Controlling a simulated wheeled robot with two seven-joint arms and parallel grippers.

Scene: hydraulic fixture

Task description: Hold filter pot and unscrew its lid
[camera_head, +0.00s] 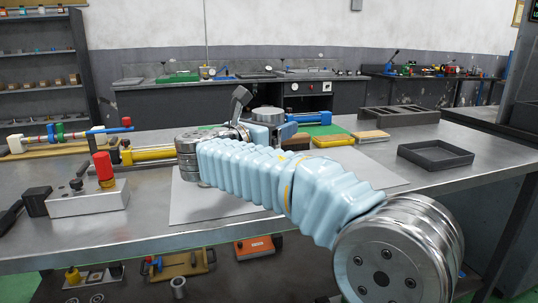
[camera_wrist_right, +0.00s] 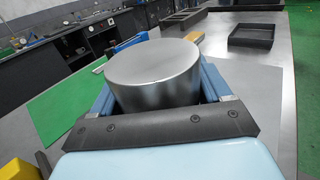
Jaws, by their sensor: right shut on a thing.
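The filter pot (camera_head: 268,113) shows as a smooth round metal cylinder near the middle of the table in the head view. It fills the centre of the right wrist view (camera_wrist_right: 155,75), upright with a flat top. I see no seam between lid and body, and its lower part is hidden by the gripper. My right gripper (camera_head: 279,127) is shut on it, with a blue finger on each side in the wrist view. My right arm's pale blue sleeve crosses the table in front. My left gripper is not in view.
A grey block with a red knob (camera_head: 104,168) and a yellow cylinder (camera_head: 153,154) stand at the left. A black tray (camera_head: 435,155) and a dark rack (camera_head: 398,115) lie at the right. A yellow-topped block (camera_head: 331,140) lies behind the arm. The front right tabletop is clear.

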